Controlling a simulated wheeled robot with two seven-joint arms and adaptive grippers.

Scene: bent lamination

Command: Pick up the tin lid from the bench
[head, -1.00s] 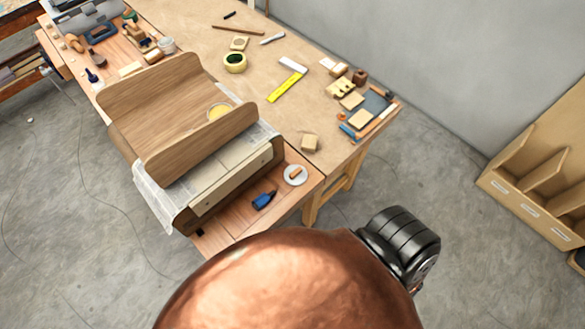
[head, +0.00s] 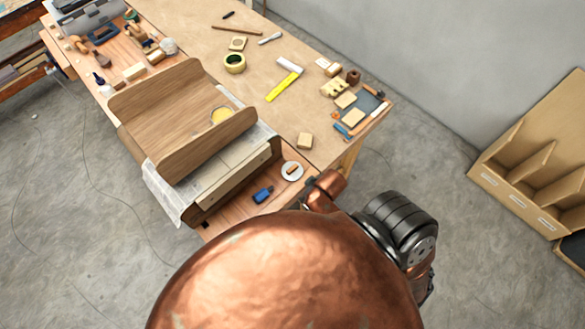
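A pale round disc (head: 292,170), which looks like the tin lid, lies flat on the near right end of the bench. A small brown piece (head: 292,169) rests on it. Part of my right arm, copper with a small dark end (head: 308,192), shows just below and to the right of the disc, apparently apart from it in the picture. My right gripper's fingers cannot be made out, so I cannot tell whether it is open or shut. My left gripper is not in view.
A blue bottle-like item (head: 263,194) lies left of the disc. A curved wooden form (head: 175,120), holding a yellow-filled round dish (head: 221,115), stands behind it on newspaper (head: 168,199). A wooden block (head: 305,141) sits beyond the disc.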

